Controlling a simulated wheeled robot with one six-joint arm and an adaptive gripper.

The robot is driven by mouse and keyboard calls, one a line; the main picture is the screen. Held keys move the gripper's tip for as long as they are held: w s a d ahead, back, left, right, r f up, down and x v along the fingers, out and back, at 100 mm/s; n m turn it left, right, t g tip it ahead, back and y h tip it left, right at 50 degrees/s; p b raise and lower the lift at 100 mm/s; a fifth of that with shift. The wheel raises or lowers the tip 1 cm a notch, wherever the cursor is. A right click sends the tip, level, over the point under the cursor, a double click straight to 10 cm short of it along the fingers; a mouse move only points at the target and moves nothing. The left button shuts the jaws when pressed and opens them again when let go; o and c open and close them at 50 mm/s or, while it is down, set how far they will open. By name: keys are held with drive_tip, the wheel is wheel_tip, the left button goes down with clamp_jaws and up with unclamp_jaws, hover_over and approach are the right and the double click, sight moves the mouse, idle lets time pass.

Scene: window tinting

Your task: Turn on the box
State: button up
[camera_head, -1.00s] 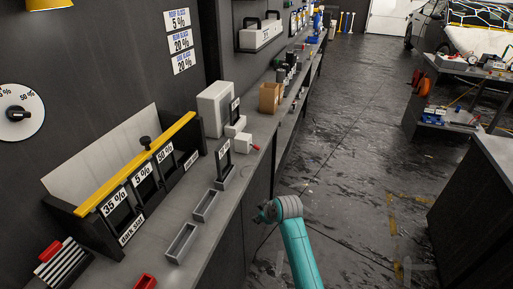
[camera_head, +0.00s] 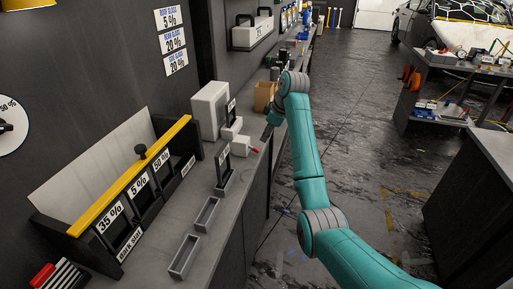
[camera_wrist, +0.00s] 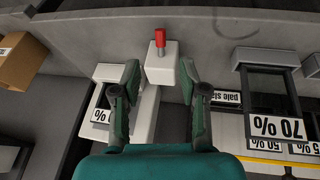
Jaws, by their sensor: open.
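A small white box (camera_head: 241,146) with a red lever (camera_head: 254,150) sits near the front edge of the counter. In the wrist view, the white box (camera_wrist: 161,72) and its upright-looking red lever (camera_wrist: 160,38) lie ahead, centred between my fingers. My gripper (camera_wrist: 159,80) is open, one finger on each side of the white box in the picture. I cannot tell whether they touch it. In the head view my gripper (camera_head: 268,132) points down beside the counter edge, close to the lever. A larger white box (camera_head: 208,108) stands behind against the wall.
A cardboard box (camera_head: 264,96) stands farther along the counter. A holder with a 70 % card (camera_wrist: 278,128) is right of my gripper in the wrist view. Empty grey trays (camera_head: 207,213) and a yellow-topped rack (camera_head: 128,180) are nearer. The floor aisle is clear.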

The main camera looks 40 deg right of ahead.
sight(259, 151)
drive_tip(key=x, duration=1)
drive_tip(key=shift+f, duration=0.2)
clamp_jaws()
